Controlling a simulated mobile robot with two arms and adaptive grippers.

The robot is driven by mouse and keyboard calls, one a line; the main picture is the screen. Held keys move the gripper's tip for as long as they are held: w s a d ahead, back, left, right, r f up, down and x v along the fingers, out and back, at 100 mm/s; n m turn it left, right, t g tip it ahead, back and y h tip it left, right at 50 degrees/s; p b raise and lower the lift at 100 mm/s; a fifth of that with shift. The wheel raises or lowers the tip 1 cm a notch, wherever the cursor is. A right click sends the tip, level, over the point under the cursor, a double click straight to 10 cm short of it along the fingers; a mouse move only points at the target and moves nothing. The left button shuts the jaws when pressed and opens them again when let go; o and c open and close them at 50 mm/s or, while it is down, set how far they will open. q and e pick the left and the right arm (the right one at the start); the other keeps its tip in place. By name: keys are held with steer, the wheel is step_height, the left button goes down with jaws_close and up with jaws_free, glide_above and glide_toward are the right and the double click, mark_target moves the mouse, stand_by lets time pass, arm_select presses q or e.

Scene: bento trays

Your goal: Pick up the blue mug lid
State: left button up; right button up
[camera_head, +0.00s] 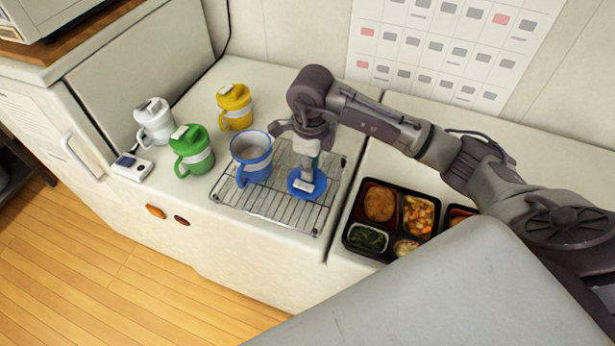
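The blue mug lid (307,186) is a blue disc with a white raised part on top, over the wire rack. My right gripper (306,160) points down directly above the lid, near its raised part. Its fingers are small and partly hidden, so I cannot tell whether they touch or grip the lid. My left gripper is not in view.
The wire rack (262,208) lies on the white counter. Green (192,151), yellow (235,107) and white (154,122) lidded mugs stand to the left. A small white device (132,167) lies beside them. A black bento tray (349,240) with food is at the right.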

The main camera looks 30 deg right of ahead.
jaws_close()
steer(key=shift+r, duration=0.15)
